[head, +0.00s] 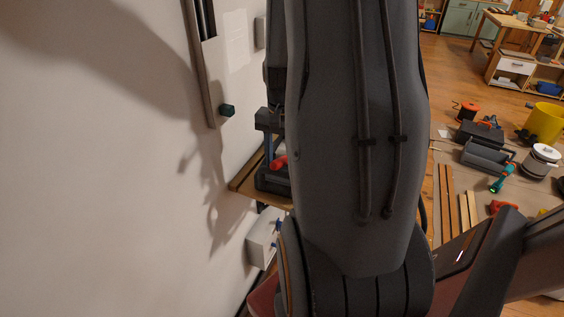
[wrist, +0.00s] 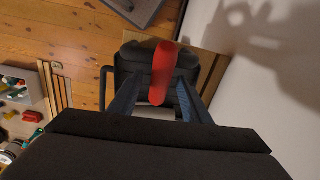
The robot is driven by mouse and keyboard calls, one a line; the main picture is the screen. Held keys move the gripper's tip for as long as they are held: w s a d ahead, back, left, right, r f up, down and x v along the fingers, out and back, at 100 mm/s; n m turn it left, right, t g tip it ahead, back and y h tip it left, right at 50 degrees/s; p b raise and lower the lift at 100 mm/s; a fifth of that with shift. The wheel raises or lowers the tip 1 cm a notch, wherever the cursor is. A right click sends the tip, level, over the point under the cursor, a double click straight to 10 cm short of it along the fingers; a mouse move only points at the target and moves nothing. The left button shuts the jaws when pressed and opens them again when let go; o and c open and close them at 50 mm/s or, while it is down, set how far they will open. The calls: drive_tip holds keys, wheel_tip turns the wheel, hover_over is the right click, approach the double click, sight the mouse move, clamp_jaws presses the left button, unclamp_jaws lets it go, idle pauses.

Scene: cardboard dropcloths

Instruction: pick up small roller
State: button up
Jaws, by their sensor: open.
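A red elongated piece, which looks like the small roller's handle (wrist: 162,72), stands out between my fingers in the wrist view. It lies over a dark, rounded object. In the head view a red piece (head: 278,162) shows beside a dark object on a wooden shelf, partly hidden by my arm. My gripper (wrist: 158,88) is open, with one blue-grey finger on each side of the red piece and visible gaps on both sides. The rest of the roller cannot be made out.
The wooden shelf (head: 243,182) is against the white wall (head: 120,180), close to my gripper. Below it a pale box (head: 261,238) is on the wall. Wooden strips (head: 453,205), a grey tray (head: 487,156) and a yellow bucket (head: 545,121) are on the floor at right.

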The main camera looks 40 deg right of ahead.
clamp_jaws()
wheel_tip(320, 180, up, 10)
drive_tip(key=shift+r+b, duration=0.1)
drive_tip(key=shift+b, duration=0.75)
